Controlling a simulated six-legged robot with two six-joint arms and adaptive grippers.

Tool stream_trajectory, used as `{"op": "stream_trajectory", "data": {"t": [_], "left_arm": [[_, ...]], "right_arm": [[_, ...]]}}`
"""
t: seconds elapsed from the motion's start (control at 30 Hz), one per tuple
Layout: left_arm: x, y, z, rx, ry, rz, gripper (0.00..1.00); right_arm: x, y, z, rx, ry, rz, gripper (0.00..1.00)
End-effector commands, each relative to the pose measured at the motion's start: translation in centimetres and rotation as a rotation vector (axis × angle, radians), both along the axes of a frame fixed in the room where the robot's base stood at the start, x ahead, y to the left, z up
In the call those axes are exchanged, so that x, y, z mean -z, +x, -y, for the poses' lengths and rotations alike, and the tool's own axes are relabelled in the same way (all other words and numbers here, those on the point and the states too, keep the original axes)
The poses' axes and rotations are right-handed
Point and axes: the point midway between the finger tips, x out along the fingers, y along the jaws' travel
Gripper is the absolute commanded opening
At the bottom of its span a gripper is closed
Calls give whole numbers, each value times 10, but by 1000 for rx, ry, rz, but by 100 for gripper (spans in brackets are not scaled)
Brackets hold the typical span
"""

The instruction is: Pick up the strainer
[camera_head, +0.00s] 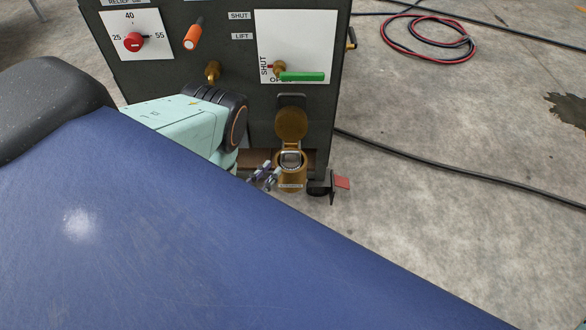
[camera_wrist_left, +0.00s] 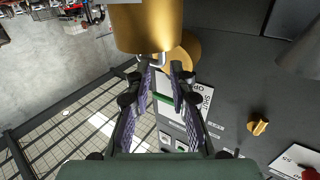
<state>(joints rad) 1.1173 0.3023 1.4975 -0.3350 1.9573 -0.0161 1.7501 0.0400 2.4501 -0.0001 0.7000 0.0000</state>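A brass strainer housing (camera_head: 291,182) stands at the foot of the dark cabinet, with its round brass lid (camera_head: 291,124) swung up. A silver wire handle (camera_head: 290,157) shows at its mouth; the rest of the strainer is hidden inside. My left gripper (camera_head: 264,172) is just left of the housing, its fingers apart. In the left wrist view the open left gripper (camera_wrist_left: 165,70) points toward the brass housing (camera_wrist_left: 146,28), and the silver handle (camera_wrist_left: 157,61) shows near one fingertip. Whether they touch cannot be told. My right gripper is not in view.
The cabinet's front carries a red knob (camera_head: 134,41), an orange handle (camera_head: 194,35) and a green lever (camera_head: 301,76). A red plate (camera_head: 342,182) juts out right of the housing. A black cable (camera_head: 450,170) crosses the concrete floor. Coiled hoses (camera_head: 430,38) lie farther back.

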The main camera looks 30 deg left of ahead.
Motion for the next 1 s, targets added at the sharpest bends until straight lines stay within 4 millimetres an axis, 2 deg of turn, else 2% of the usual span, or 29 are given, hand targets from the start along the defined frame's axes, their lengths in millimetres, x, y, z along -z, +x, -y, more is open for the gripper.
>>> {"op": "stream_trajectory", "data": {"t": [0.5,0.83,1.0], "left_arm": [[3,62,3,0,0,0,21],[2,68,5,0,0,-2,21],[2,68,5,0,0,-2,7]], "right_arm": [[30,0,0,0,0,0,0],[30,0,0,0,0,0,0],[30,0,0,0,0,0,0]]}}
